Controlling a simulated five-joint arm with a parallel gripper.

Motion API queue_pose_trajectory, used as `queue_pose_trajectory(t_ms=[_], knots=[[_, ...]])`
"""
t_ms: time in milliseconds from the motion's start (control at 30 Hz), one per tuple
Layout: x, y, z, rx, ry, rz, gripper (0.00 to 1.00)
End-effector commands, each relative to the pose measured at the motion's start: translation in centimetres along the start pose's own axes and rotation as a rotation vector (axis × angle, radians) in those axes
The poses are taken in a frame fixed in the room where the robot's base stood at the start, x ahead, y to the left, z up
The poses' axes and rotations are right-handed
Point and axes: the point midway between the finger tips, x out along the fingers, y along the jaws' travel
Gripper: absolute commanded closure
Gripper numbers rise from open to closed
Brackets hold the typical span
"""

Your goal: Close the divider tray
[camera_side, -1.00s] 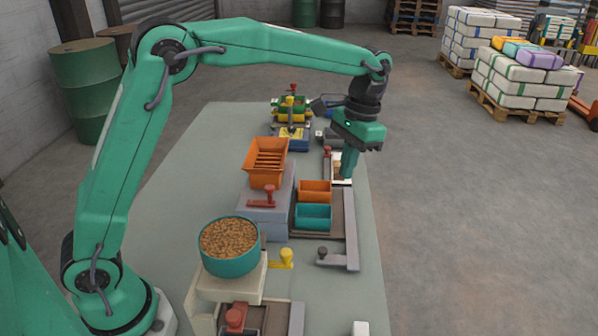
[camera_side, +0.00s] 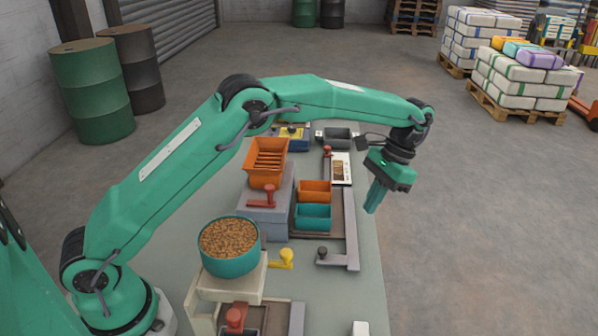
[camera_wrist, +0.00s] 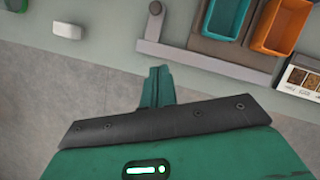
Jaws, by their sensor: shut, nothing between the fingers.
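What looks like the divider tray is a brown base (camera_side: 334,226) holding an orange bin (camera_side: 314,191) and a teal bin (camera_side: 313,216). It sits to the right of a grey block. A grey L-shaped bar (camera_side: 351,225) with a dark knob (camera_side: 322,252) runs along its right and near sides. In the wrist view the teal bin (camera_wrist: 228,17), the orange bin (camera_wrist: 281,26) and the bar (camera_wrist: 205,61) show at the upper right. My gripper (camera_side: 371,208) is shut and empty, to the right of the bar and apart from it, near the table's right edge.
An orange slatted hopper (camera_side: 265,165) stands on the grey block. A teal bowl of grain (camera_side: 229,245) and a yellow handle (camera_side: 283,258) are nearer. A sample card (camera_side: 341,169) lies behind the bins. A white block (camera_wrist: 67,31) is at the table edge. Open floor lies right.

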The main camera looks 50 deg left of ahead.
Motion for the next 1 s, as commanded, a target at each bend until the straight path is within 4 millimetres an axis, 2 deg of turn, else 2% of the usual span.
queue_pose_trajectory(t_ms=[367, 867, 1000], knots=[[2.8, -0.1, 0.1, 0.0, -0.002, 0.001, 1.0], [10.1, -0.3, 0.1, 0.0, -0.003, 0.002, 1.0], [10.2, -0.3, 1.2, -0.001, 0.001, 0.003, 1.0]])
